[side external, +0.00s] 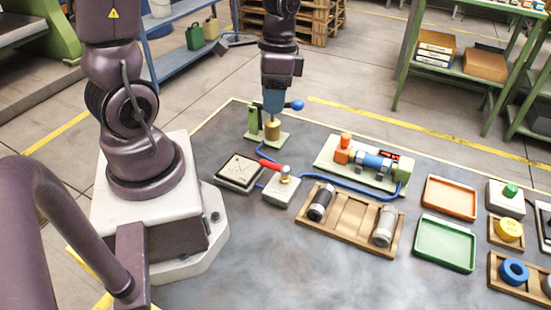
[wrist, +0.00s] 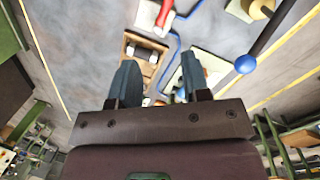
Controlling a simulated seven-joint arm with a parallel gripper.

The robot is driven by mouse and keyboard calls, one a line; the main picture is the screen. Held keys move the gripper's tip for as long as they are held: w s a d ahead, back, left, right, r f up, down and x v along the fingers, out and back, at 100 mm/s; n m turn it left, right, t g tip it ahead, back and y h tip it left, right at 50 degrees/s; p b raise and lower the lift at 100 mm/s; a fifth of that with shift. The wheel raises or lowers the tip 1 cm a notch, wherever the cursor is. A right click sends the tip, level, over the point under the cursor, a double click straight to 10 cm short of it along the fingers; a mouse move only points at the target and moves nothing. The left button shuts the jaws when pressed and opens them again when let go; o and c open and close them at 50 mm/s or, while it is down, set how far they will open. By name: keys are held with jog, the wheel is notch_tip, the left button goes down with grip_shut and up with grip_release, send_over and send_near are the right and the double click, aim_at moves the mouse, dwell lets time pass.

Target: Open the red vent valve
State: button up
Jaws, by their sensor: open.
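The red vent valve has a red lever handle (side external: 269,164) over a brass body (side external: 286,175) on a pale block (side external: 281,190), left of the middle of the bench. The red handle also shows at the top edge of the wrist view (wrist: 166,12), partly cut off. My gripper (side external: 273,106) is behind and above the valve, apart from it, over a small green press stand (side external: 254,124). In the wrist view its two blue fingers (wrist: 160,82) are spread with nothing held between them.
A lever with a blue ball (side external: 297,105) is close beside my gripper; the ball shows in the wrist view (wrist: 245,64). A blue hose (side external: 340,187) runs from the valve to a pump unit (side external: 372,162). A wooden rack (side external: 349,221) with dark and grey cylinders stands in front.

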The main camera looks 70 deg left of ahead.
aim_at(275, 164)
jog(key=f+m, duration=0.2)
jog(key=f, duration=0.3)
jog(key=d+f+m, duration=0.1)
jog(key=f+m, duration=0.1)
jog(key=f, duration=0.3)
jog(key=f+m, duration=0.2)
jog(key=f, duration=0.3)
jog(key=shift+d+f+h, duration=0.1)
jog(key=shift+d+h, duration=0.15)
jog(key=shift+h, duration=0.05)
grip_shut()
